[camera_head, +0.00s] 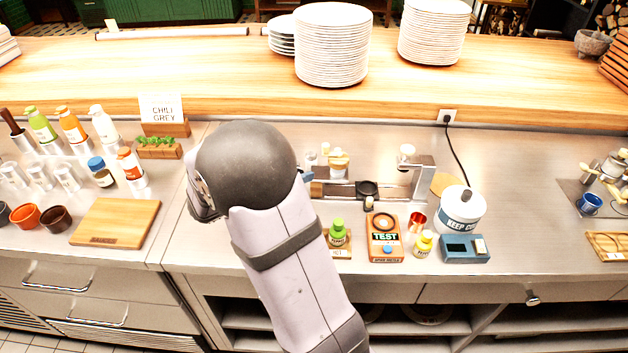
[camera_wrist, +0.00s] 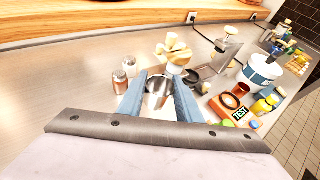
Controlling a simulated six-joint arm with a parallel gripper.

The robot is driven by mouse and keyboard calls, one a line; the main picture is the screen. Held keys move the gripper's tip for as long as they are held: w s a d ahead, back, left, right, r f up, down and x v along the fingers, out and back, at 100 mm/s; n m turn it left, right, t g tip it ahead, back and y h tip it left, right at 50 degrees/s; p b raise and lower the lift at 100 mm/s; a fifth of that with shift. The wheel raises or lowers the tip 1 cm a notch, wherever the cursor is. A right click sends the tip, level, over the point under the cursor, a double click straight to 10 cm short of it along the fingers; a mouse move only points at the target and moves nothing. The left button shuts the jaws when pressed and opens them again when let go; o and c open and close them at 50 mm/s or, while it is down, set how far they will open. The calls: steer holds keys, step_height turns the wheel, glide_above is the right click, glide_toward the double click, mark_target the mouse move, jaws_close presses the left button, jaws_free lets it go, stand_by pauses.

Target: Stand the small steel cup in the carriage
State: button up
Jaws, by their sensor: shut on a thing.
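In the wrist view my gripper (camera_wrist: 160,88) is shut on the small steel cup (camera_wrist: 158,92), which sits between the two blue-grey fingers with its round opening towards the camera. In the head view my arm hides the cup and most of the gripper. A steel frame with a rail (camera_head: 335,190) stands to the right of my arm. A dark ring-shaped holder (camera_head: 367,188), which looks like the carriage, sits on the rail. The frame also shows in the wrist view (camera_wrist: 222,50), beyond and right of the fingers. The cup is apart from the holder.
Near the rail are a green-capped bottle (camera_head: 337,232), an orange TEST box (camera_head: 384,237), a copper cup (camera_head: 417,222), a yellow bottle (camera_head: 423,243), a white lidded pot (camera_head: 461,208) and a blue device (camera_head: 464,248). Two small jars (camera_wrist: 120,82) stand left of my fingers.

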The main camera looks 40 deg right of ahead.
steer(key=s+m+g+y, duration=0.5)
steer(key=s+m+g, duration=0.75)
steer(key=s, duration=0.85)
steer(key=s+a+f+m+y, duration=0.25)
steer(key=a+m+y, duration=0.25)
steer(key=m+y, duration=0.25)
steer(key=s+a+f+m+y, duration=0.2)
steer(key=s+a+m+y, duration=0.15)
steer(key=m+y, duration=0.45)
steer(key=w+a+r+m+t+y, duration=0.1)
steer(key=w+a+m+t+y, duration=0.15)
steer(key=w+m+t, duration=0.4)
steer(key=w+a+r+m+t+y, duration=0.2)
steer(key=w+m+t+y, duration=0.1)
steer(key=m+t, duration=0.55)
step_height(320, 180, up, 3)
steer(key=m+t+h+b, duration=0.4)
steer(key=m+t+h, duration=0.5)
steer(key=m+h, duration=0.75)
glide_above(367, 190)
steer(key=shift+d+f+p, duration=0.1)
steer(key=shift+f+p, duration=0.35)
steer(key=shift+f, duration=4.45)
